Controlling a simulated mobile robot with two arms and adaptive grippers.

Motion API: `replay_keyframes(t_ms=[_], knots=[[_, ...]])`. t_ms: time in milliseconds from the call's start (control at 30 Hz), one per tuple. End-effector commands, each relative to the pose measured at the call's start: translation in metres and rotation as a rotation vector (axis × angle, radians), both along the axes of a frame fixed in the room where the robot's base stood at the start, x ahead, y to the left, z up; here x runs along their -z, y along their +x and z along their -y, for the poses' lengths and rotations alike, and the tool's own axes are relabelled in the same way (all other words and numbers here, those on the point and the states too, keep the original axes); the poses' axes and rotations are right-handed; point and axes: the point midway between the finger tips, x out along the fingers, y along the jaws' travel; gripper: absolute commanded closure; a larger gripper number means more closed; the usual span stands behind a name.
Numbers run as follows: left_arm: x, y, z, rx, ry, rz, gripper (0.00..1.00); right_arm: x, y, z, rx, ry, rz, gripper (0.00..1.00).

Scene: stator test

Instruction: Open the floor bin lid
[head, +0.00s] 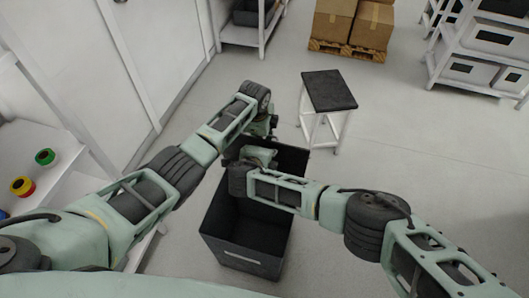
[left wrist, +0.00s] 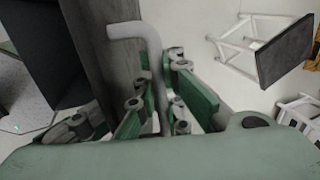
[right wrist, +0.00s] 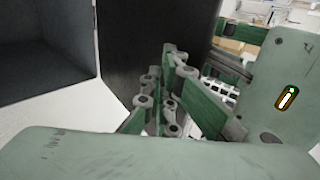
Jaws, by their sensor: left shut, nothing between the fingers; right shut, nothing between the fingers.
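The dark grey floor bin (head: 240,240) stands below my arms, its top open and its empty inside showing. A dark panel, seemingly its lid (head: 292,160), stands raised at the far side, partly hidden by my arms. In the left wrist view a pale bent bar (left wrist: 134,31), like a handle, runs beside that panel and down by my left gripper (left wrist: 166,85). The left gripper is shut and empty; I cannot tell whether it touches the bar. My right gripper (right wrist: 168,72) is shut and empty beside a dark panel (right wrist: 155,40). Both gripper tips are mostly hidden in the head view.
A stool with a black seat (head: 329,90) stands just beyond the bin. Cardboard boxes on a pallet (head: 348,47) and a shelf with grey crates (head: 480,70) are farther back. Floor right of the stool is clear.

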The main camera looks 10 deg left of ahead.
Motion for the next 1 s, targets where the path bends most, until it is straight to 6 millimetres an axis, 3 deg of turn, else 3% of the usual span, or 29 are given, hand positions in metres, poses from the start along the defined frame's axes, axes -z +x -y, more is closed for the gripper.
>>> replay_keyframes(t_ms=[33, 367, 633, 833, 1000], knots=[[-0.009, 0.006, 0.003, 0.000, -0.007, 0.018, 1.00, -0.001, 0.000, 0.000, 0.000, 0.000, 0.000, 1.00], [-0.009, 0.006, 0.003, 0.001, -0.007, 0.017, 1.00, -0.006, 0.018, 0.001, 0.002, -0.001, 0.003, 1.00], [-0.009, 0.005, 0.004, 0.002, -0.007, 0.014, 1.00, -0.007, 0.021, 0.003, 0.004, -0.003, 0.006, 1.00], [-0.007, 0.004, 0.003, 0.001, -0.005, 0.010, 0.83, -0.007, 0.021, 0.003, 0.004, -0.003, 0.006, 1.00], [-0.004, 0.002, 0.002, 0.001, -0.003, 0.006, 0.83, -0.007, 0.020, 0.002, 0.002, -0.002, 0.005, 1.00]])
